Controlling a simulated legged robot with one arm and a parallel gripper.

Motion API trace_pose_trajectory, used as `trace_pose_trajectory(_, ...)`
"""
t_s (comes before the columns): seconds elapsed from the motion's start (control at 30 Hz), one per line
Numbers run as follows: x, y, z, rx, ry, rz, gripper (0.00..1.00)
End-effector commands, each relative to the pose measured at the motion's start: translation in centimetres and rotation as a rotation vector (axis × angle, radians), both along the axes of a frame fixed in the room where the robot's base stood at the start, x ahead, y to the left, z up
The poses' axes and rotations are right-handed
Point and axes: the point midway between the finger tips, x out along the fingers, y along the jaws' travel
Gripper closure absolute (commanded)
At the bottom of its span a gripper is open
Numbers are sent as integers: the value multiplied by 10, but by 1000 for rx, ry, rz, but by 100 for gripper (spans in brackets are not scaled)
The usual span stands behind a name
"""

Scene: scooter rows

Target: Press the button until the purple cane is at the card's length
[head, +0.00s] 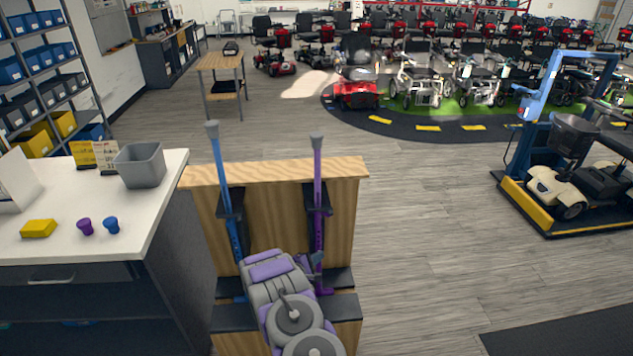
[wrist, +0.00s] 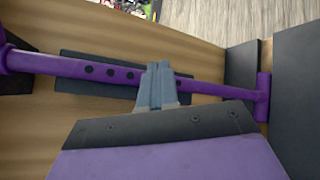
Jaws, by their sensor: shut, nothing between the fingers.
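The purple cane (head: 318,185) stands upright in a black holder on the wooden stand, its grey-topped handle up. In the wrist view its purple tube (wrist: 62,66) runs across the picture, with several dark holes in it. My gripper (wrist: 158,82) is shut and empty, its tips in front of the tube close to the holes. I cannot tell whether they touch it. In the head view my gripper (head: 317,260) is beside the cane's lower part. Small cards (head: 107,156) stand on the white counter; their writing is too small to read surely.
A blue cane (head: 219,165) stands left of the purple one on the wooden stand (head: 345,210). The white counter (head: 60,210) at left holds a grey bin (head: 140,165), a yellow block (head: 38,228) and purple and blue knobs. Open floor lies to the right.

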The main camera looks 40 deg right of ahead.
Motion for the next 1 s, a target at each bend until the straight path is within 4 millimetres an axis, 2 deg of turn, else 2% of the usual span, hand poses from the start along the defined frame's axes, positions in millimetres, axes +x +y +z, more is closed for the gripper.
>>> trace_pose_trajectory(0.5,-38,23,0,1,3,1,100)
trace_pose_trajectory(1.0,-40,24,0,0,2,0,100)
